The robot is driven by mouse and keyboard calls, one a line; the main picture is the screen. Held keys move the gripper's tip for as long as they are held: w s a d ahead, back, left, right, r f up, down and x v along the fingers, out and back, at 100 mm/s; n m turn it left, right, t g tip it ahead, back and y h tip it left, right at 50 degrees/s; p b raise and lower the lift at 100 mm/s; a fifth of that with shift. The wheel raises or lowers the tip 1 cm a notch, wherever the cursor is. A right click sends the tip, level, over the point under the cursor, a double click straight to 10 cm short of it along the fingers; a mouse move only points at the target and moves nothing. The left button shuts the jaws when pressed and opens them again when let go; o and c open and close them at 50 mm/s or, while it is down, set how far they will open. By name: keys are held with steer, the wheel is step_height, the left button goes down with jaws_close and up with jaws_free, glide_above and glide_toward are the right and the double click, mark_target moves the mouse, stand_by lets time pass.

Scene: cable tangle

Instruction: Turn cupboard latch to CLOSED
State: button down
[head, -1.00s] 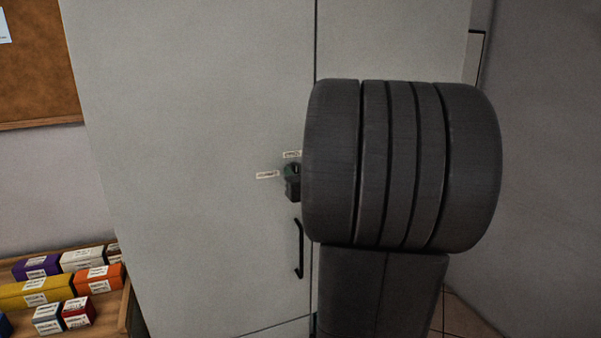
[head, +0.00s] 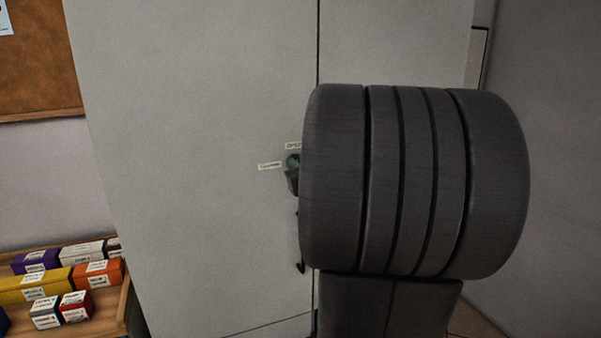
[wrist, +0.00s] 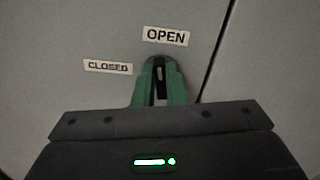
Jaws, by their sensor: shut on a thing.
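The cupboard latch (wrist: 159,72) is a small dark knob with a lighter, upright strip showing at its middle. It sits just below the OPEN label (wrist: 166,36) and to the right of the CLOSED label (wrist: 108,67); its upright strip points toward OPEN. My gripper (wrist: 160,82) has its green fingers on either side of the latch and is shut on it. In the head view the gripper (head: 292,179) is small and partly hidden by my arm. The latch is mostly hidden there.
The pale cupboard door (head: 190,150) fills the middle, with a vertical seam right of the latch. A dark door handle (head: 300,267) below is mostly covered by my arm. A shelf (head: 118,315) with several coloured boxes stands at lower left.

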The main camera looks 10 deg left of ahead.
steer(key=shift+s+a+f+n+b, duration=0.1)
steer(key=shift+a+f+n+b, duration=0.1)
steer(key=shift+n+b, duration=2.3)
steer(key=shift+s+a+f+n+b, duration=0.1)
steer(key=shift+f+n+b, duration=0.15)
steer(key=shift+n+b, duration=2.3)
steer(key=shift+s+a+f+n+b, duration=0.1)
steer(key=shift+f+n+b, duration=0.1)
steer(key=shift+n+b, duration=2.3)
steer(key=shift+n, duration=0.35)
steer(key=c, duration=1.5)
jaws_free()
steer(key=shift+d, duration=0.1)
